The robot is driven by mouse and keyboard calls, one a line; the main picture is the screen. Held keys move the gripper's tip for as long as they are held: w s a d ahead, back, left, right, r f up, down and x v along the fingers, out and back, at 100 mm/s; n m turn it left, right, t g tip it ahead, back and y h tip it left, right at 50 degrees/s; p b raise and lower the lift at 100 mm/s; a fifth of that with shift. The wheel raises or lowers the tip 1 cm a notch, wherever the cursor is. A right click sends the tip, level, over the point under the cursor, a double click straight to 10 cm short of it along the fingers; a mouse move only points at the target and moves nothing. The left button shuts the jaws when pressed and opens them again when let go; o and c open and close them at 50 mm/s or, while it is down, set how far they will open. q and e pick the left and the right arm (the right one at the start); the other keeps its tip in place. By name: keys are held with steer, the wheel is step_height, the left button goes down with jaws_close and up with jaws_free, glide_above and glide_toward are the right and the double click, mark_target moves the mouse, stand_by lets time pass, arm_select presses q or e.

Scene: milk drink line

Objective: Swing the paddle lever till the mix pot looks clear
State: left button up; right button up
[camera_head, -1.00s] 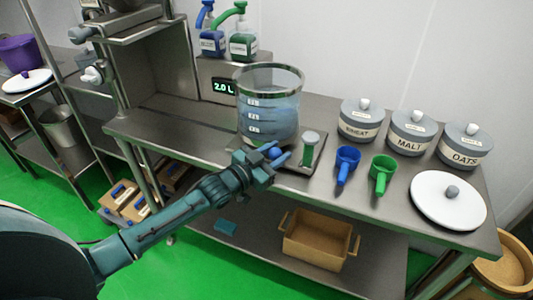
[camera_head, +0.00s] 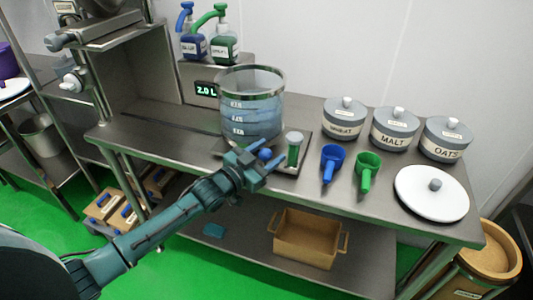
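The mix pot (camera_head: 253,103) is a clear, metal-rimmed vessel with volume marks, standing on the steel table. Its contents look bluish and see-through. A blue ball-shaped knob (camera_head: 265,154) at the pot's base, which looks like the end of the paddle lever, sits between the blue-tipped fingers of my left gripper (camera_head: 262,159). The fingers are apart around the knob; I cannot tell whether they touch it. The rest of the lever is hidden by the gripper and pot. My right gripper is not in view.
A small green-filled cylinder (camera_head: 294,150) stands right of the knob. Blue (camera_head: 331,160) and green (camera_head: 368,168) scoops, lidded jars including malt (camera_head: 394,130), and a white lid (camera_head: 432,192) lie further right. A display (camera_head: 206,89) reads 2.0 L.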

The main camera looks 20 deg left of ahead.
arm_select(q)
steer(key=shift+a, duration=0.1)
steer(key=v, duration=1.3)
steer(key=shift+b, duration=0.4)
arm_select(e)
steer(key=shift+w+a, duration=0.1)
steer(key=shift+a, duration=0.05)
arm_select(q)
steer(key=shift+s, duration=0.1)
